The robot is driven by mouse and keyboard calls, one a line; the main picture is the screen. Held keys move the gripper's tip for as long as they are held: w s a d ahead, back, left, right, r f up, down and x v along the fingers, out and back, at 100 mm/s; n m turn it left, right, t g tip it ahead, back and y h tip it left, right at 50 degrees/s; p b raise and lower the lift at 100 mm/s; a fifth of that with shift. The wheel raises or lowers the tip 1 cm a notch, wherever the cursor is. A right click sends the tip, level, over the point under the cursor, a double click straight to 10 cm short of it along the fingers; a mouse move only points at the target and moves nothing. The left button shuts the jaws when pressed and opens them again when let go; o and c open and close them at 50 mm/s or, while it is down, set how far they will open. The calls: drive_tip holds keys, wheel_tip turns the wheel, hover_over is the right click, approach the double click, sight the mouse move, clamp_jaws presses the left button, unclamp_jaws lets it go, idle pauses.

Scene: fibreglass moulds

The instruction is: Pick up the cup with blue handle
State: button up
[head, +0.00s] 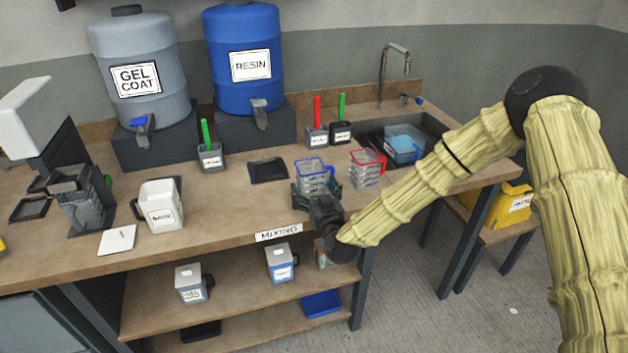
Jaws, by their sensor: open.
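A clear cup with a blue rim and handle (313,175) stands on the bench, left of a similar clear cup with a red handle (367,167). My gripper (318,192) is at the front side of the blue-handled cup, low beside it. The jaws are open, with dark finger parts showing to the left and right of the cup's lower part. The gripper hides the cup's base. I cannot tell whether the fingers touch it.
A dark flat tray (268,170) lies left of the cups. Small holders with red and green sticks (317,134) stand behind. A sink (420,130) is at the back right. A white jug (160,206) stands to the left. The bench's front edge bears a MIXING label (279,232).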

drive_tip(key=c, duration=1.1)
drive_tip(key=shift+r, duration=0.1)
